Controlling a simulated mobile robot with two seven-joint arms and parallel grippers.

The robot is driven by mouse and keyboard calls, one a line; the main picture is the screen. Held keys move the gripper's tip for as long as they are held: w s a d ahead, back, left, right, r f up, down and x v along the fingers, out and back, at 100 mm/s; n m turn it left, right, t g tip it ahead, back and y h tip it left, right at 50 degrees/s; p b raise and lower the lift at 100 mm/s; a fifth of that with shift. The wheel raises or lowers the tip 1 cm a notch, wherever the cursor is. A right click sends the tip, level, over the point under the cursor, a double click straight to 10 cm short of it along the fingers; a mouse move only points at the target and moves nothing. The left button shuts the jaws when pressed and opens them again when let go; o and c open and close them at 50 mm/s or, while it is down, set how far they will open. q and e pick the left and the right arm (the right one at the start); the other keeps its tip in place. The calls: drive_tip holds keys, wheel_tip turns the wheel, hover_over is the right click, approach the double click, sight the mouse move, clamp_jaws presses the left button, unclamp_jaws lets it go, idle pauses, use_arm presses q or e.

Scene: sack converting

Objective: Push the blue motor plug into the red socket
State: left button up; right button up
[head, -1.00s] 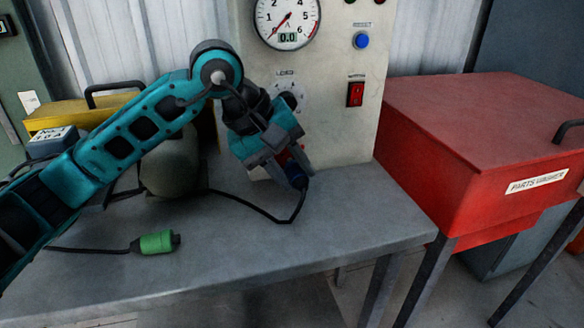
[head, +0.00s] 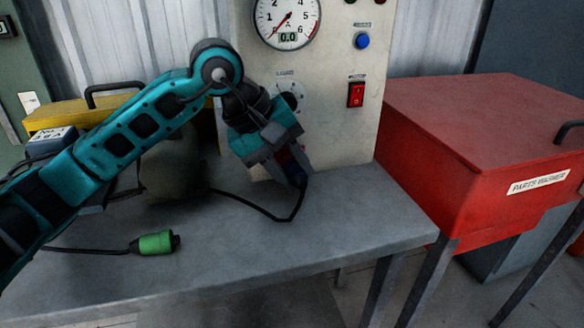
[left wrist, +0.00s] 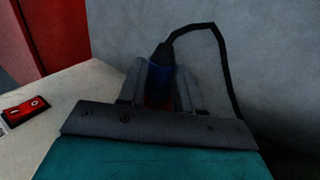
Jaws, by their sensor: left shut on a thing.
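The blue plug (head: 297,180) is in my left gripper (head: 290,172), low in front of the pale test panel. Its dark cable leaves the end facing away from the panel and curves down to the bench. In the left wrist view, the blue plug (left wrist: 160,76) sits between the two grey fingers of my left gripper (left wrist: 161,88), which is shut on it. A red part (left wrist: 156,102), likely the red socket, shows between the fingers against the plug. The fingers hide the joint, so I cannot tell how deep the plug sits. My right gripper is out of view.
A green connector (head: 157,243) with a cable lies on the grey bench (head: 330,235). The panel (head: 340,130) carries a dial reading 0.0, a blue button and a red switch (head: 356,94). A red parts washer (head: 480,140) stands at the right. The bench's front right is clear.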

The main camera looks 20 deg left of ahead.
use_arm(q)
drive_tip(key=shift+w+a, duration=0.4)
drive_tip(key=shift+w, duration=0.2)
drive_tip(key=o, duration=1.1)
